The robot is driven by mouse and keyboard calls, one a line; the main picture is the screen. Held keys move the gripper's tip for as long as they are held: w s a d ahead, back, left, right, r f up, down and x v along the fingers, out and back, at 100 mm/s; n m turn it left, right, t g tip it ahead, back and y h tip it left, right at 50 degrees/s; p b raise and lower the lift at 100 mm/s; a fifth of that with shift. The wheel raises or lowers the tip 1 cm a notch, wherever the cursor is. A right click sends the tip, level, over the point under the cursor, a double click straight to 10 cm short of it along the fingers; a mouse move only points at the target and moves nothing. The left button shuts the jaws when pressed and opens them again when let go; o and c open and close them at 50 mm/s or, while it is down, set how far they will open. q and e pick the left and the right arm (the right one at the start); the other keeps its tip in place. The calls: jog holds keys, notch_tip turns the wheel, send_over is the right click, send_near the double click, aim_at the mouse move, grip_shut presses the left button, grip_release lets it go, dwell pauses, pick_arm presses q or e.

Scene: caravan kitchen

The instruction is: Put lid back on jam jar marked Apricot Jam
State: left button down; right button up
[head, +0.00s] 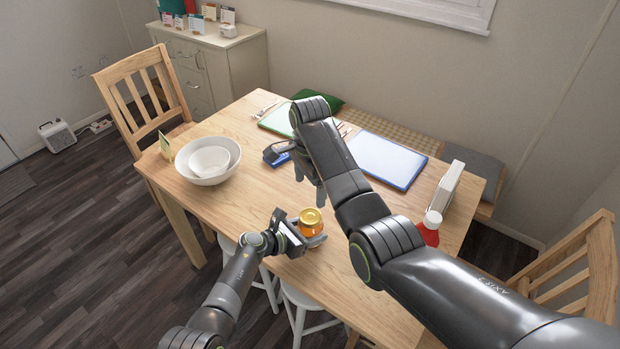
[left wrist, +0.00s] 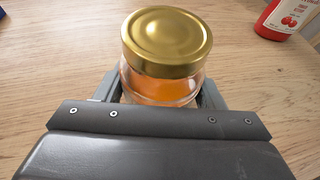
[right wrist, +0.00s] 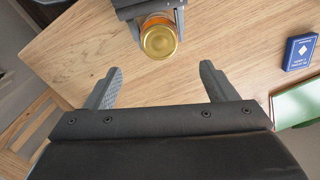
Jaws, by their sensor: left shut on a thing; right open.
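A glass jar of orange jam (head: 309,230) stands near the table's front edge; it also shows in the left wrist view (left wrist: 160,88) and right wrist view (right wrist: 158,21). A gold lid (left wrist: 166,36) sits level on its mouth; whether it is screwed tight I cannot tell. No label text is readable. My left gripper (head: 312,236) is shut around the jar's glass body, below the lid. My right gripper (right wrist: 158,75) is open and empty over the table, apart from the jar, behind it in the head view.
A red bottle with a white cap (head: 429,230) stands right of the jar. White bowls (head: 208,160) stand at the left. A blue card box (right wrist: 300,52) and a green board (right wrist: 300,104) lie farther back. The wood around the jar is clear.

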notch_tip(320, 180, up, 2)
jog(key=shift+r, duration=0.1)
pick_arm(q)
jog(key=shift+c, duration=1.3)
grip_release()
jog(key=shift+s+a+r+p, duration=0.2)
jog(key=shift+s+a+p, duration=0.1)
jog(key=shift+a, duration=0.15)
jog(key=p+v, duration=0.1)
jog(key=v, duration=1.5)
pick_arm(e)
jog(key=shift+r, duration=0.7)
